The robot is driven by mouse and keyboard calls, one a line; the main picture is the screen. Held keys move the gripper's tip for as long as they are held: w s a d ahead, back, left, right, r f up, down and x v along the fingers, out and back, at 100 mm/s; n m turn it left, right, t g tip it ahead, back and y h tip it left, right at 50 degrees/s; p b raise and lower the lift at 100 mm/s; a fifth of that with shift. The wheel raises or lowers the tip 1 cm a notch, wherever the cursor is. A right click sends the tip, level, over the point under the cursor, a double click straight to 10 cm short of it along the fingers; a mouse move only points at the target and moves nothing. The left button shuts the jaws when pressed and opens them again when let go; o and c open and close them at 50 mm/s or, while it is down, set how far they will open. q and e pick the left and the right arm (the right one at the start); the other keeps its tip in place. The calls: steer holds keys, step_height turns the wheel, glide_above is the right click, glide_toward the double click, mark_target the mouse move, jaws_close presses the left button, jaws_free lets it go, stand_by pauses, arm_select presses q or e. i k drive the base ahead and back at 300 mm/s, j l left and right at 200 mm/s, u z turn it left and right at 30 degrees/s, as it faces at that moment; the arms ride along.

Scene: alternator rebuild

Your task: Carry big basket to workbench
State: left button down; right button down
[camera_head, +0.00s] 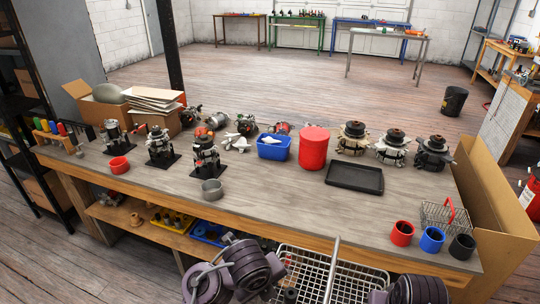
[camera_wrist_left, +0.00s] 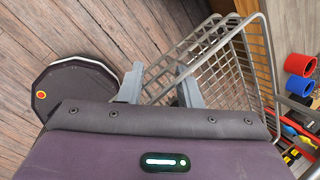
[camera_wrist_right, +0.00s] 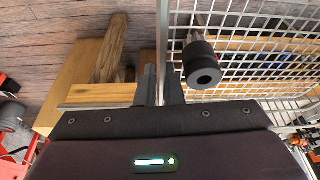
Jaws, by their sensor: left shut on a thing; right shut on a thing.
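The big basket (camera_head: 318,272), a silver wire mesh basket, is at the bottom of the head view, in front of the workbench (camera_head: 285,192) and outside its front edge. Its mesh also shows in the left wrist view (camera_wrist_left: 222,62) and the right wrist view (camera_wrist_right: 262,50). My left gripper (camera_wrist_left: 160,90) is shut on the basket at one end. My right gripper (camera_wrist_right: 162,88) is shut on a basket bar. A black cylindrical part (camera_wrist_right: 203,68) shows at the mesh. In the head view both sets of fingers are hidden.
The front middle of the workbench top is clear. A black tray (camera_head: 355,177), a red canister (camera_head: 313,148) and a grey cup (camera_head: 212,190) stand around it. At the right are a small wire basket (camera_head: 440,216) and red, blue and black cups (camera_head: 432,239).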

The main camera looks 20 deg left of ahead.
mark_target(326, 207)
steer(key=i+j, duration=0.1)
steer(key=i, duration=1.4)
